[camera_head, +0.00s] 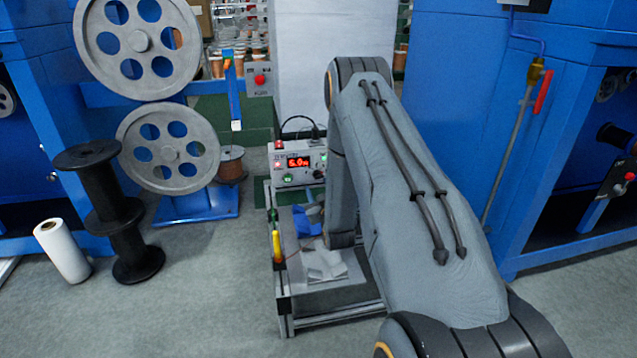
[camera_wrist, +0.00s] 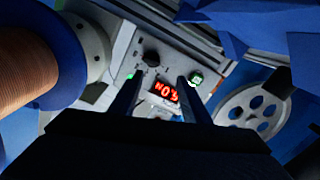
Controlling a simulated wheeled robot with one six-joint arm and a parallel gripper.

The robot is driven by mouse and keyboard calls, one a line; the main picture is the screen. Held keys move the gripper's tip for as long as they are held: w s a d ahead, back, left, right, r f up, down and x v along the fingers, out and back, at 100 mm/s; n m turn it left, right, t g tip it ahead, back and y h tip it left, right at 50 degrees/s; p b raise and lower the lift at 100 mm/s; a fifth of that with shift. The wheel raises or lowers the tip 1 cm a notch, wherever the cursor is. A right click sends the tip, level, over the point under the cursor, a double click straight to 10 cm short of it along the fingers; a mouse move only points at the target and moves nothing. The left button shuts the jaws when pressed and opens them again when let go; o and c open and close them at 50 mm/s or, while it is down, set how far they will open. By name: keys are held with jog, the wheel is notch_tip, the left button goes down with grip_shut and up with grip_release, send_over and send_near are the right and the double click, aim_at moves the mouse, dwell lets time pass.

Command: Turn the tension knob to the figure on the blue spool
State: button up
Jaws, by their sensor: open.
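The tension box is a pale control box (camera_head: 294,158) at the back of a small cart. Its red lit display (camera_head: 299,162) seems to read about 6.0 N, but I cannot be sure of the digits. In the wrist view the display (camera_wrist: 166,92) appears upside down between my fingers. A black knob (camera_wrist: 150,57) sits on the panel beyond the fingertips, apart from them. My gripper (camera_wrist: 158,80) is open and empty, pointing at the panel. A blue spool (camera_wrist: 62,45) with copper wire fills the left of the wrist view. No figure on it is legible.
Green-lit buttons (camera_wrist: 196,78) flank the display. Large grey pulleys (camera_head: 168,148) stand left of the cart, with a black spool (camera_head: 88,185) and a white roll (camera_head: 62,250) on the floor. A yellow-handled tool (camera_head: 276,243) is at the cart's left edge.

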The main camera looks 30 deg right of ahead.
aim_at(318, 178)
jog(key=shift+s+d+f, duration=0.3)
jog(key=shift+d+f, duration=0.2)
jog(key=shift+d, duration=0.35)
jog(key=b+x, duration=0.4)
jog(key=x, duration=0.3)
jog(key=shift+w+d+r, duration=0.1)
jog(key=shift+w+r, duration=0.05)
jog(key=shift+w, duration=0.05)
jog(key=c, duration=0.7)
jog(key=shift+c, duration=1)
